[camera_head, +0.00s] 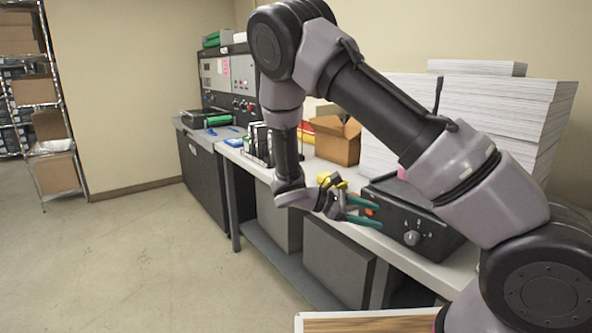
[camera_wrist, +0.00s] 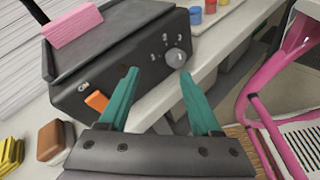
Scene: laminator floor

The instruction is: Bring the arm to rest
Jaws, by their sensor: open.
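My arm is raised and bent across the right half of the head view, with its forearm hanging down in front of the bench. My gripper (camera_head: 364,211) is at the front of the black laminator (camera_head: 422,222), and its green fingers point right. In the wrist view my gripper (camera_wrist: 158,92) has its two green fingers spread apart with nothing between them. The laminator (camera_wrist: 120,62) lies just beyond the fingertips, with a grey knob and an orange switch on its front. I cannot tell whether the fingers touch anything.
The bench (camera_head: 441,272) runs along the wall. Tall paper stacks (camera_head: 500,110) and a cardboard box (camera_head: 337,140) stand on it. A pink block (camera_wrist: 72,24) rests on the laminator. A pink chair (camera_wrist: 262,115) is at right in the wrist view. The floor (camera_head: 150,250) at left is clear.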

